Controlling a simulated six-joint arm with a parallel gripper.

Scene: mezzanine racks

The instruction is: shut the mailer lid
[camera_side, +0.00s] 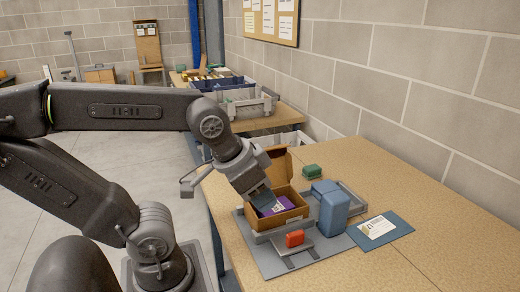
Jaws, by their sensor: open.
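The brown cardboard mailer (287,221) sits on the grey fixture on the table. Its lid (279,167) stands up, open, at the back of the box. A purple item with a pale label (279,208) lies inside the mailer. My gripper (264,203) points down at the left part of the open mailer, in front of the lid. It is open, but its fingertips are small and dark here. I cannot tell whether it touches the box or the purple item. My wrist hides the left side of the mailer.
Grey crates (250,107) stand behind. The right tabletop is clear.

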